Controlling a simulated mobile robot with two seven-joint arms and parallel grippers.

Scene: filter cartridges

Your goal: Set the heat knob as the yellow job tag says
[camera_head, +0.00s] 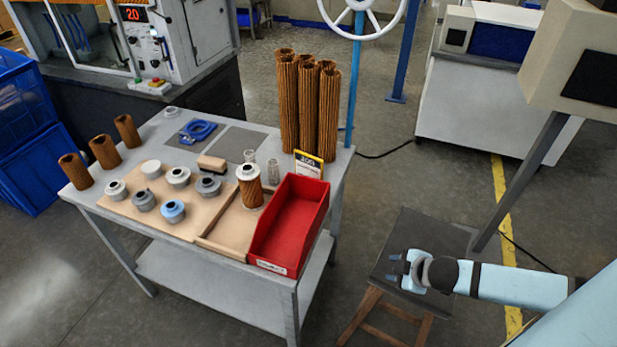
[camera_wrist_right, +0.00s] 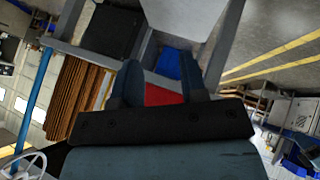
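The yellow job tag (camera_head: 309,163) stands upright behind the red bin, at the right end of the table; its lettering is too small to read. The machine at the back left has a display (camera_head: 133,14) showing a red 2.0. Small controls (camera_head: 154,34) sit on the panel below it; which is the heat knob and where it points is too small to tell. My right gripper (camera_head: 394,270) is open and empty, right of the table and above a dark stool. Its parted fingers also show in the right wrist view (camera_wrist_right: 162,82). My left gripper is out of view.
The table (camera_head: 220,280) holds a red bin (camera_head: 290,222), several pleated brown cartridges (camera_head: 305,110), grey and white end caps (camera_head: 178,176) and a blue coil (camera_head: 198,131). Blue crates (camera_head: 25,150) stand left. The stool (camera_head: 420,240) is below my right gripper.

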